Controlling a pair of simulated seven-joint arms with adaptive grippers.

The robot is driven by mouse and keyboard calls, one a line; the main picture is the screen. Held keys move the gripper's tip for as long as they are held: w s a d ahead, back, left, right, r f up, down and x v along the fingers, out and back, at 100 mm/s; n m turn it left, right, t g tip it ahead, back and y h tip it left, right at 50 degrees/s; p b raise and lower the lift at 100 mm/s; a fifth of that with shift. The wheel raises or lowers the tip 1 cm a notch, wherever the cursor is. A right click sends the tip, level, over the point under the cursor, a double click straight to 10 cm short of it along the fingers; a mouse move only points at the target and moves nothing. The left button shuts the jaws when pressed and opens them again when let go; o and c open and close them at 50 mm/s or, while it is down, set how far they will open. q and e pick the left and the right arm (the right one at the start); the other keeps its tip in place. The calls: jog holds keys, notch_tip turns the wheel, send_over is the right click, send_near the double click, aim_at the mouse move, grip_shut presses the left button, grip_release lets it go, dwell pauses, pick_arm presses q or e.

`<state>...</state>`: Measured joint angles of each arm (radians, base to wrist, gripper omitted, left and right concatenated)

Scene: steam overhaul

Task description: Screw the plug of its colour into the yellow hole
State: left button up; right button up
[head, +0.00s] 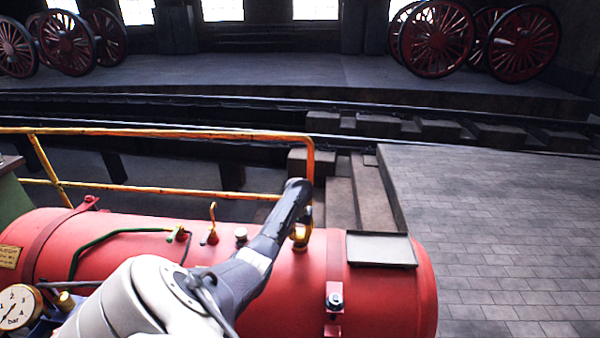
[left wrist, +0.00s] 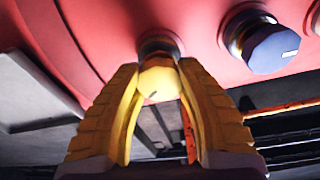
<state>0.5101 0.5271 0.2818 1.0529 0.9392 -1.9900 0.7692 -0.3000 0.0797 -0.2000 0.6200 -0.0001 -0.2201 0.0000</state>
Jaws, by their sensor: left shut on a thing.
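The yellow plug (left wrist: 160,82) is between the two yellow-looking fingers of my left gripper (left wrist: 158,72), which is shut on it. The plug's far end is at a dark round collar (left wrist: 158,45) on the red boiler; I cannot tell how deep it sits. In the head view my left gripper (head: 298,192) is dark and is over the top of the red boiler (head: 390,300). A gold-coloured part (head: 301,236) shows beside it, partly hidden. A blue plug (left wrist: 270,46) sits in another collar close by. My right gripper is not in view.
A grey tray (head: 381,249) lies on the boiler, right of my gripper. A small valve (head: 211,232) and a green pipe (head: 115,233) are to the left. A yellow railing (head: 150,188) runs behind. The paved floor at right is clear.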

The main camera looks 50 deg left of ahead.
pick_arm(q)
jog(key=shift+f, duration=0.2)
dwell(0.5)
jog(key=o, duration=1.3)
jog(key=shift+o, duration=0.2)
jog(key=n, duration=0.5)
jog(key=shift+w+d+n, duration=0.1)
jog(key=shift+n, duration=0.3)
jog(key=n, duration=0.3)
jog(key=shift+n+g, duration=0.3)
jog(key=shift+n, duration=0.1)
jog(key=n, duration=0.3)
